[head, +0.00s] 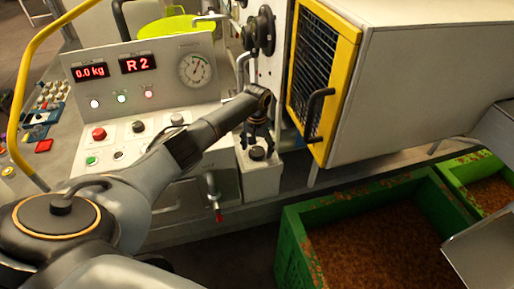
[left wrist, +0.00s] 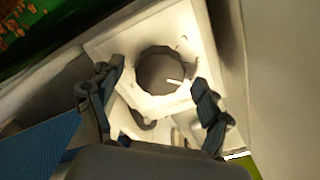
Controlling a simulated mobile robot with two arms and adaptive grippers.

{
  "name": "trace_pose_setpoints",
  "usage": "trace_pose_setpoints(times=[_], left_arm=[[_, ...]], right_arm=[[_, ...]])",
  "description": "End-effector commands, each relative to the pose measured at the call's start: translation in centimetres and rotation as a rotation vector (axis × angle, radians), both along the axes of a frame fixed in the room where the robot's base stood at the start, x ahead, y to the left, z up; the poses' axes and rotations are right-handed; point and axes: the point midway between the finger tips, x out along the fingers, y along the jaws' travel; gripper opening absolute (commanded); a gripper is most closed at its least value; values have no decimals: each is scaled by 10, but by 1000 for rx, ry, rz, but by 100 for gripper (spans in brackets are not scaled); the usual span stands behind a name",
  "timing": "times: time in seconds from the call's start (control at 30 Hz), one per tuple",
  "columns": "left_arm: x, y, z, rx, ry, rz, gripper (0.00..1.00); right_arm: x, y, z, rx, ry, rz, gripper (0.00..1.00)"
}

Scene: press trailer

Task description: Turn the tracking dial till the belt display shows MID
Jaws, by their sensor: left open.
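The belt display (head: 138,63) on the pale upright panel reads R2 in red, beside a display reading 0.0 kg. A dark round knob, which looks like the tracking dial (head: 257,153), sits on top of a small white box. My left gripper (head: 257,138) points down just above it. In the left wrist view the dial (left wrist: 160,72) shows as a dark disc with a pale mark, between and beyond the spread fingers of the left gripper (left wrist: 155,82). The gripper is open and empty; contact with the dial cannot be told. My right gripper is not in view.
A round gauge (head: 196,70) sits right of the displays, with red and black buttons on the console below. A yellow-framed grille (head: 318,80) with a black handle stands close right of the gripper. Green crates (head: 375,187) of brown pulp stand lower right.

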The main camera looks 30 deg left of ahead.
Motion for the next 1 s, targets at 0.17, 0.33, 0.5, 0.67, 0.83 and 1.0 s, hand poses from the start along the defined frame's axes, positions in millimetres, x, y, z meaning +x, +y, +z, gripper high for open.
trace_pose_setpoints(times=[0.17, 0.33, 0.5, 0.67, 0.83, 1.0], left_arm=[[0, 0, 0, 0, 0, -1, 78], [0, 0, 0, 0, 0, -1, 44], [0, 0, 0, 0, 0, 0, 23], [0, 0, 1, -1, 0, 11, 23], [0, -1, 1, -1, 1, 62, 23], [0, -1, 3, -3, 1, 170, 23]], right_arm=[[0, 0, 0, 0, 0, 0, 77], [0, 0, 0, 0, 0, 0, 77], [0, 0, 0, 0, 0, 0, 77], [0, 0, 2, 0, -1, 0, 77], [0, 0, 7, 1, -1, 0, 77], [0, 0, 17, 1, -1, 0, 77]])
